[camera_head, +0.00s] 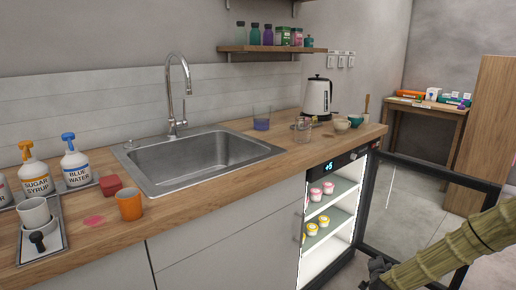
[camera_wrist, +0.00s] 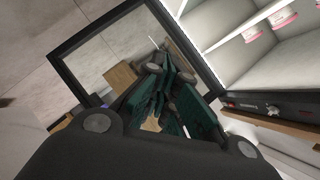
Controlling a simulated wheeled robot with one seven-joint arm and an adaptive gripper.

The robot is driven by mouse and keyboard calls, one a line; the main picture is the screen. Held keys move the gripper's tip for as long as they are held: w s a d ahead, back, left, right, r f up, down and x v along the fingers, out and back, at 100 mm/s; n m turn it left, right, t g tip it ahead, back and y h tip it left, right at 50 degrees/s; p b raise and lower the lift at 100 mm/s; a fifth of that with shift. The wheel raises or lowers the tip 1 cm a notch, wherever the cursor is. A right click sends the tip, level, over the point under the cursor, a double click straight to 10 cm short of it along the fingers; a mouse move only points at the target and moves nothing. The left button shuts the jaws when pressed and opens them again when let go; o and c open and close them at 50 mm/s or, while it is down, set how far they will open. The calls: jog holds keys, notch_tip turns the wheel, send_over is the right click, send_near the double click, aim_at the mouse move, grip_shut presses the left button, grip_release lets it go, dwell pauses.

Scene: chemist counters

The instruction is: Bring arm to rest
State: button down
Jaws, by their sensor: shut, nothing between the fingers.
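My arm (camera_head: 455,250) reaches in from the lower right of the head view, in front of the open fridge door (camera_head: 430,205). My gripper (camera_head: 377,268) is at its end, dark and partly cut by the bottom edge, to the right of the open fridge (camera_head: 328,225). In the wrist view my gripper (camera_wrist: 160,68) has its dark green fingers together, with nothing between them. The door frame (camera_wrist: 85,45) shows behind the fingers, and the lit fridge shelves are at upper right.
The fridge shelves hold pink-lidded and yellow-lidded tubs (camera_head: 312,228). A wooden cabinet (camera_head: 483,125) stands at right.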

jog(key=s+a+f+n+g+y, duration=0.2)
jog(key=s+a+f+n+y, duration=0.15)
jog(key=s+a+f, duration=0.55)
jog(key=s+a+f+n+g+y, duration=0.2)
jog(key=s+a+f+n, duration=0.3)
jog(key=s+a, duration=0.45)
jog(key=s+a+f+n+g, duration=0.1)
jog(key=s+a+n+g, duration=0.15)
jog(key=s, duration=0.55)
jog(key=s+a+f+n+g, duration=0.2)
jog(key=s+a, duration=0.2)
jog(key=s, duration=0.4)
jog(key=s+a+f+n+g, duration=0.1)
jog(key=s+a+n+g, duration=0.15)
jog(key=s, duration=0.55)
jog(key=s+r+g, duration=0.1)
jog(key=s, duration=0.7)
notch_tip(320, 180, up, 22)
jog(key=p, duration=2.2)
jog(key=shift+w+a+n, duration=0.25)
jog(key=shift+a+n, duration=0.1)
jog(key=shift+n, duration=0.1)
